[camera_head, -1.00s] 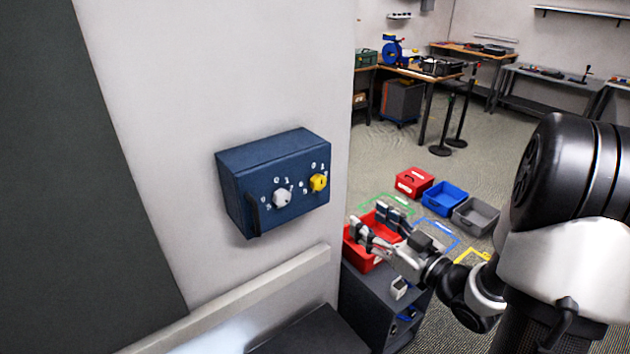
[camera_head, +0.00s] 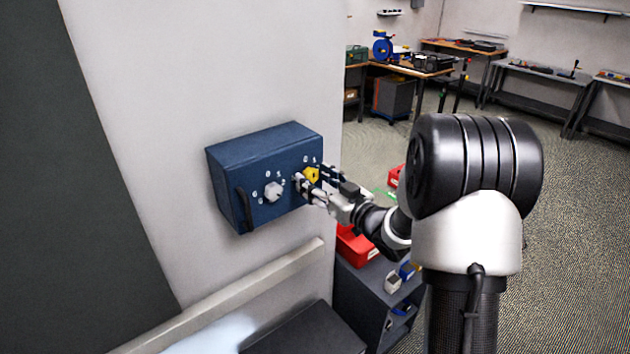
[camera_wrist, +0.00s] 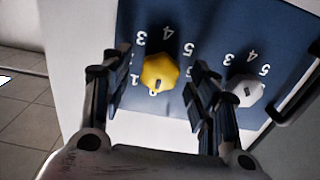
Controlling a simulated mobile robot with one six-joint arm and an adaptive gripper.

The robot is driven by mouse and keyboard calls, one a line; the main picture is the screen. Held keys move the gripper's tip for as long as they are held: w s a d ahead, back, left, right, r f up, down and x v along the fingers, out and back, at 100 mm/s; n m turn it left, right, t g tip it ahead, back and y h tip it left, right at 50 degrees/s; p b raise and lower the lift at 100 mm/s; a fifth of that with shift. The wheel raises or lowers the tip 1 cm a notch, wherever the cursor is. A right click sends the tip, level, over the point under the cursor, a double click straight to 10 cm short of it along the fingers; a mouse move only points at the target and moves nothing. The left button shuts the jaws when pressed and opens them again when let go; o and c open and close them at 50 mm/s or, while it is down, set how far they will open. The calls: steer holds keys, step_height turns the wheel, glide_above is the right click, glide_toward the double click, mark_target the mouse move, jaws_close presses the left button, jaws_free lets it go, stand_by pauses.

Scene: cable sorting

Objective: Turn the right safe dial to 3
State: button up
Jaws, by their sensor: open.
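The blue safe box (camera_head: 225,165) is mounted on the pale wall and has two dials. The right dial is a yellow knob (camera_head: 312,174); the left dial is a white knob (camera_head: 273,192). My gripper (camera_head: 316,184) is open at the yellow knob. In the wrist view, the fingers of my gripper (camera_wrist: 160,72) stand on either side of the yellow knob (camera_wrist: 159,70), with gaps visible. A small dark mark on the yellow knob faces the 0, which is partly hidden. The white knob (camera_wrist: 246,89) lies just beyond the right finger there.
A dark handle (camera_head: 244,210) is on the safe's left side. A pale ledge (camera_head: 250,290) runs along the wall below. A dark cabinet (camera_head: 362,300) with a red bin (camera_head: 355,246) on top stands at the lower right. Workbenches stand far behind.

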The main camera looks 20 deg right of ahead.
steer(key=shift+w+a, duration=0.1)
steer(key=shift+w, duration=0.3)
steer(key=shift+c, duration=0.2)
steer(key=c, duration=1)
steer(key=shift+c, duration=0.3)
